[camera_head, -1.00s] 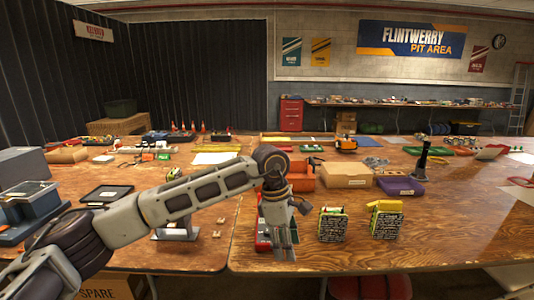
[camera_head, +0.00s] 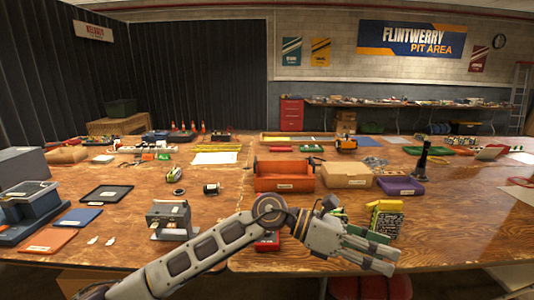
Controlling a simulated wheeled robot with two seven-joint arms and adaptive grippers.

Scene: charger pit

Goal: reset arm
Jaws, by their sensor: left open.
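My left arm comes in from the lower left. It reaches right across the front edge of the table (camera_head: 480,220). My left gripper (camera_head: 393,256) is open and empty, its fingers pointing right, low in front of the table. Its wrist hides most of a green-and-dark block (camera_head: 336,212). My right gripper is not in view.
A grey device (camera_head: 170,222) and a black tray (camera_head: 106,194) lie to the left. The table's right side is mostly clear.

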